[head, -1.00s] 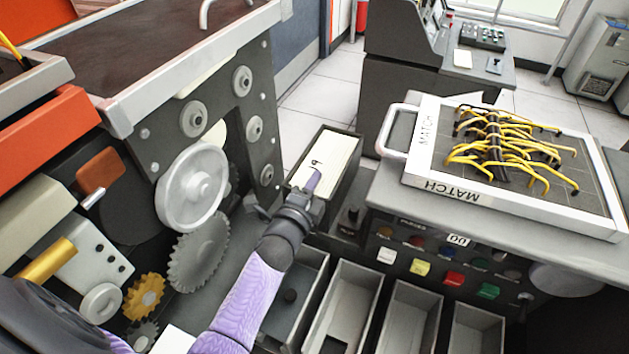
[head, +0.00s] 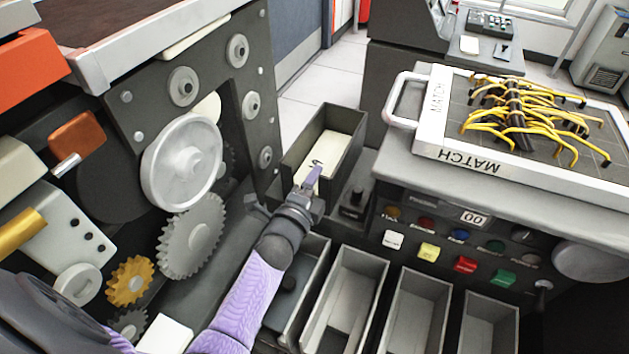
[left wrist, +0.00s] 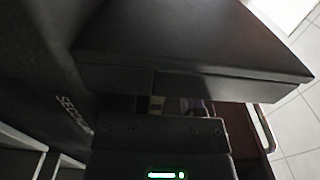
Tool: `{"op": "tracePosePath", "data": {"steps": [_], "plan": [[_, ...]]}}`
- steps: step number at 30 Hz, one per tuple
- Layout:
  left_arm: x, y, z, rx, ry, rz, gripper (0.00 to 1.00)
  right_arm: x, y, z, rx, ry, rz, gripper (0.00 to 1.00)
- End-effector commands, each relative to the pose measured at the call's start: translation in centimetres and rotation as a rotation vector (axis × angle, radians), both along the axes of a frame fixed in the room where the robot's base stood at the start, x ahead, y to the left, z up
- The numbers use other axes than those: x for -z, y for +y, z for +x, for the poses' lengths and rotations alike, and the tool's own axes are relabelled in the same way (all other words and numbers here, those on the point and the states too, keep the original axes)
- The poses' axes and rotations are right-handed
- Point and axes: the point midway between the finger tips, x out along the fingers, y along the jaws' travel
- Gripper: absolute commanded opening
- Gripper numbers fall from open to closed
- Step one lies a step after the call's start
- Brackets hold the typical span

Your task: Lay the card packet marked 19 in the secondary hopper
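The card packet (head: 338,150) is a cream-white slab marked 19 near its close end. In the head view it lies within the dark open-topped secondary hopper (head: 296,160), below the rim. Whether it touches the bottom is hidden. My left gripper (head: 313,182) reaches in over the hopper's near end, its purple fingertips shut on the packet's near end by the mark. The left wrist view is dark, filled by a black box-like surface and a panel with partly readable lettering (left wrist: 75,114) starting "SECO". My right gripper is out of view.
Left of the hopper stand a pale wheel (head: 182,172) and grey gears (head: 191,236). Several open bins (head: 345,300) lie in front. To the right, a button panel (head: 460,245) sits below a tray marked MATCH (head: 470,160) with yellow-black wires.

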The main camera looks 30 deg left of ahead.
Motion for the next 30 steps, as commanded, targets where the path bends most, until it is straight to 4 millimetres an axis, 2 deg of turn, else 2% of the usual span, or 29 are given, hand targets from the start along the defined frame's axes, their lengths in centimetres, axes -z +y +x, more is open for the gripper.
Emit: {"op": "tracePosePath", "data": {"steps": [10,13,22,25,30], "plan": [[0.1,0.0,-0.5,0.0,0.003,0.0,0.56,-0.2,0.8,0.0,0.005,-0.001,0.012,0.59],[-0.1,-0.1,-2.1,0.0,0.003,-0.001,0.56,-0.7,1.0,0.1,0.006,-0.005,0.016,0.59],[0.0,-0.5,-8.3,-0.001,0.003,-0.002,0.56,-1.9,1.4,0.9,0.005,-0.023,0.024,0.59],[0.0,-0.6,-9.5,0.0,0.002,-0.001,0.56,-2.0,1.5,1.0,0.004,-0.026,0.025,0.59],[0.0,-0.6,-10.0,0.0,0.001,0.0,0.56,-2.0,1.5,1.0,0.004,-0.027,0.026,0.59]]}}
